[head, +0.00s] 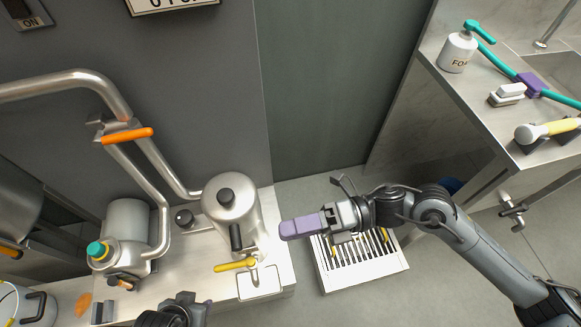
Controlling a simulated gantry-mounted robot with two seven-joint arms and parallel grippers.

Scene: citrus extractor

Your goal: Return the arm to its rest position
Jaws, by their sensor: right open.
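My right arm (480,250) comes in from the lower right and reaches left above the floor. Its gripper (296,228) is open, with purple fingers seen from above. Nothing shows held between them. The fingertips are just right of the steel pot (230,205) on the pale bench (283,262); whether they touch anything cannot be told.
A yellow-handled tap (237,265) sits below the pot. A pipe with an orange lever (127,135) and a teal-capped pump (97,249) stand left. A slatted floor drain (365,265) lies under my right gripper. A counter with a white bottle (458,52) and brush (507,93) is upper right.

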